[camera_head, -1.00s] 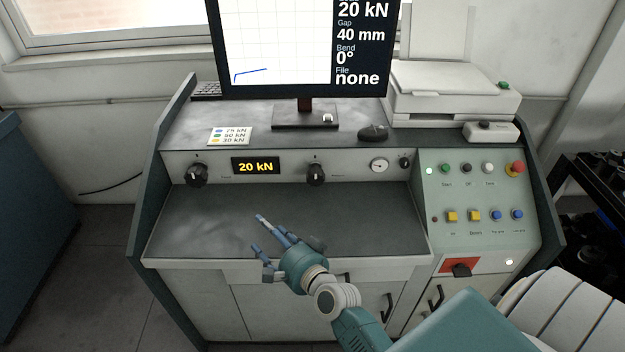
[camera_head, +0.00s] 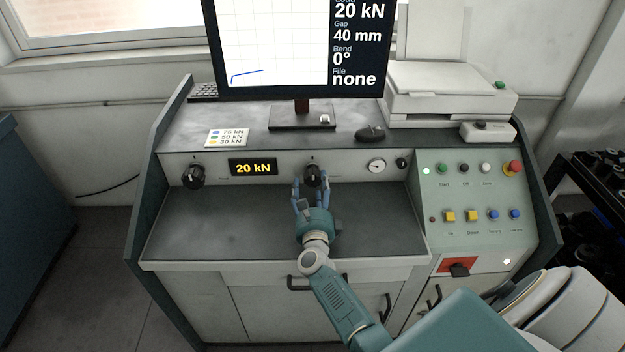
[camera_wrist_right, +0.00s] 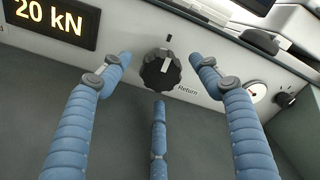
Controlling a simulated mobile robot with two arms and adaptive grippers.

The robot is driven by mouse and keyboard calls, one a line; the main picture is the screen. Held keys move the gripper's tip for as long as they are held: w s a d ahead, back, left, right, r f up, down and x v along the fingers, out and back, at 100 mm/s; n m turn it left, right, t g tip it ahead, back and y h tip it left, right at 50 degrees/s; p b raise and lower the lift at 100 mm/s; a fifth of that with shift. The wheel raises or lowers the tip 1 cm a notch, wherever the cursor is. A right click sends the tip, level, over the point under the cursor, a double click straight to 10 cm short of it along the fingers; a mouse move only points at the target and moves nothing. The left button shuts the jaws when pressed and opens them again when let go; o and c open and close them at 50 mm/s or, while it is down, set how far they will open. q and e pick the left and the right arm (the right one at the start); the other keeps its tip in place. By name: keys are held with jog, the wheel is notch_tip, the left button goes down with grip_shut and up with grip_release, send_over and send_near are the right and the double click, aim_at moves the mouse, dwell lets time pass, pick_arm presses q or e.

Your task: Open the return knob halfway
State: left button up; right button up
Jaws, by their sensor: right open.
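The return knob (camera_head: 312,175) is a black ribbed dial with a white pointer line on the console's front panel. In the right wrist view the knob (camera_wrist_right: 160,70) has the label "Return" at its lower right, and its pointer stands nearly upright, close to the mark above it. My right gripper (camera_head: 311,184) is open in front of the knob. In the wrist view its blue fingers spread to the left, right and below the knob, with no finger seen touching it. In the head view the fingers partly hide the knob. My left gripper is not in view.
Another black knob (camera_head: 192,175) is at the panel's left, beside the "20 kN" display (camera_head: 253,167). A gauge (camera_head: 377,166) and a small knob (camera_head: 402,163) are to the right. The button panel (camera_head: 472,205) is farther right. The worktop (camera_head: 220,225) is clear.

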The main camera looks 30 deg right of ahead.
aim_at(313, 181)
jog(key=shift+x, duration=1.65)
jog(key=c, duration=1.2)
